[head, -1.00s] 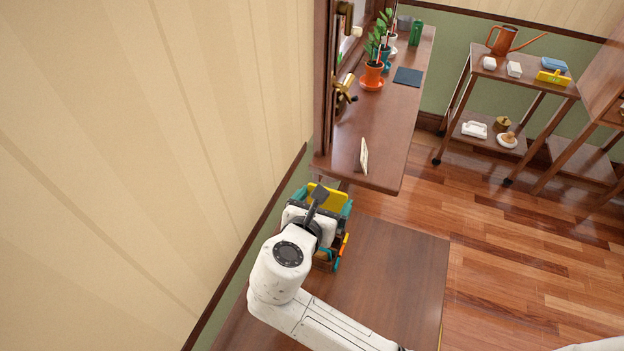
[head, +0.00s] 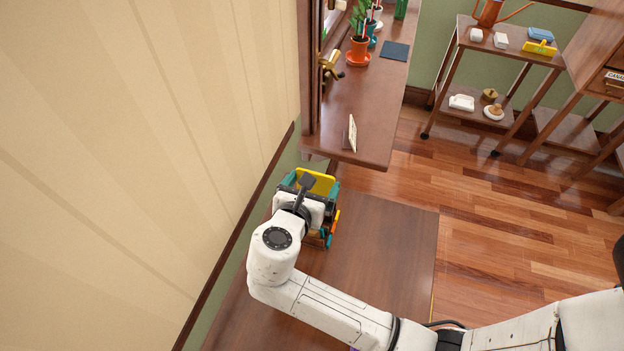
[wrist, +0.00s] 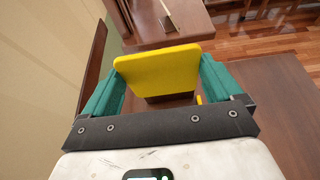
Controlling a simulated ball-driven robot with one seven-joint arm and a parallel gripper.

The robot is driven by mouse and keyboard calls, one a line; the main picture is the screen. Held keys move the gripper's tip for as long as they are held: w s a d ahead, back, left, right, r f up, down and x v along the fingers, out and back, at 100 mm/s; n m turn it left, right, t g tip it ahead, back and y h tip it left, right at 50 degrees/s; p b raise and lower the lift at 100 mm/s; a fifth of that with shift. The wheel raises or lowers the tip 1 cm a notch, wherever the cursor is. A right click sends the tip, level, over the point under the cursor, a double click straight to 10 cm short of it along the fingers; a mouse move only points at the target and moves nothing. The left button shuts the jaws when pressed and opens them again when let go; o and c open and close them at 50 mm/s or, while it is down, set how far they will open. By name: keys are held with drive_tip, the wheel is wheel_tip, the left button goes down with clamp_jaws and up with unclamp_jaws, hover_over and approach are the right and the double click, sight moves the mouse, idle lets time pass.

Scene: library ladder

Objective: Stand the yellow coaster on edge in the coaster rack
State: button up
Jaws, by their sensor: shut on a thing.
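The yellow coaster (wrist: 158,68) is a flat rounded square. It stands tilted between the two teal fingers of my gripper (head: 309,184), which is shut on it. Its top edge also shows in the head view (head: 319,178). A brown wooden piece (wrist: 170,98) shows just below and behind the coaster in the wrist view, with a small yellow bit beside it. It may be the coaster rack, but the coaster and gripper hide most of it. I cannot tell whether the coaster touches it. In the head view, teal and orange parts show at the gripper's right side.
The brown table (head: 385,245) is bare to the right of my gripper. A raised shelf (head: 372,125) beyond holds a small upright card (head: 352,133), potted plants and a dark mat (head: 395,50). The striped wall (head: 150,150) is close on the left. A cart (head: 505,40) stands at the back right.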

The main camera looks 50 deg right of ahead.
sight(315, 191)
drive_tip(key=shift+f+b, duration=0.5)
drive_tip(key=shift+f, duration=1)
drive_tip(key=shift+p, duration=1.6)
idle(0.5)
drive_tip(key=shift+f+b, duration=0.75)
drive_tip(key=shift+f, duration=0.85)
drive_tip(key=shift+r+p, duration=0.2)
drive_tip(key=shift+p, duration=0.1)
drive_tip(key=shift+r+p, duration=1.05)
drive_tip(key=shift+p, duration=0.15)
drive_tip(key=shift+p, duration=0.55)
idle(0.8)
